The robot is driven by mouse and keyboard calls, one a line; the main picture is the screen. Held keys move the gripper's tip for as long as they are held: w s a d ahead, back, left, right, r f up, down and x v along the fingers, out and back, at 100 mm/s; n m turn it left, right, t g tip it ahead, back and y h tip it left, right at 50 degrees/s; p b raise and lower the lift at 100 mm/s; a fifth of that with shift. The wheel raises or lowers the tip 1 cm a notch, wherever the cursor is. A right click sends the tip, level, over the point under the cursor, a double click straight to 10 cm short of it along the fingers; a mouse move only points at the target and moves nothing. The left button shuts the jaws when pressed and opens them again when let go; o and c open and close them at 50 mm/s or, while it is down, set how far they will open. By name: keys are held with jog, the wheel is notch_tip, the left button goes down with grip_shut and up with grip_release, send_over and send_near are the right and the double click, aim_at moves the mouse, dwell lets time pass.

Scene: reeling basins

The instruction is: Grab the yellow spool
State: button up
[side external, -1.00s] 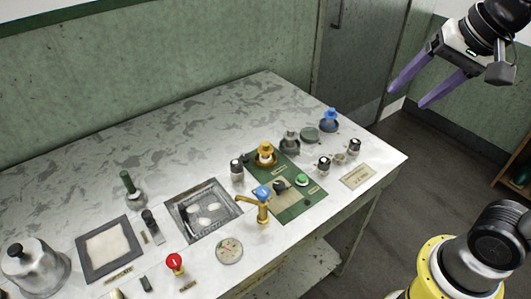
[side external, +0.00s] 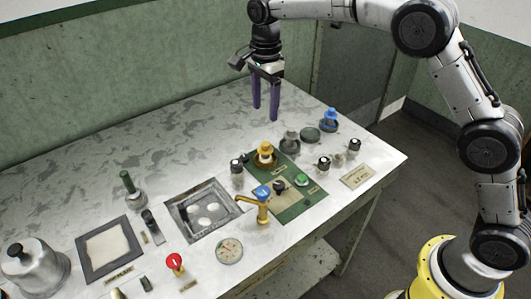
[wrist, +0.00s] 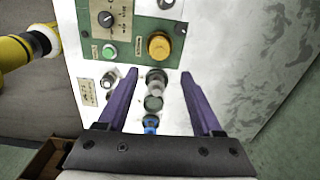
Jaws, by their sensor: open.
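The yellow spool (side external: 265,150) stands upright on the back part of the green panel on the table. In the wrist view the yellow spool (wrist: 160,46) shows from above, beyond my fingertips. My gripper (side external: 266,112) has two purple fingers pointing down, spread apart with nothing between them. It hangs above the table, higher than the yellow spool and apart from it. In the wrist view my gripper (wrist: 159,75) frames a grey spool (wrist: 154,88) and a blue spool (wrist: 150,122) between its fingers.
The grey spool (side external: 290,140) and blue spool (side external: 329,117) stand right of the yellow one. Black-topped knobs (side external: 237,167) and a brass tap (side external: 257,207) are close by. A sunken basin (side external: 203,209) lies left. The table's back left is clear.

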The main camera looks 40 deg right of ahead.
aim_at(265, 143)
notch_tip(265, 143, down, 9)
jog(key=shift+a+f, duration=0.1)
jog(key=shift+a, duration=0.05)
jog(key=shift+d+f, duration=0.15)
jog(key=shift+f, duration=1.2)
jog(key=shift+d+f, duration=0.1)
jog(key=shift+f, duration=1.2)
jog(key=shift+c, duration=0.4)
jog(key=c, duration=1)
jog(key=shift+r, duration=0.15)
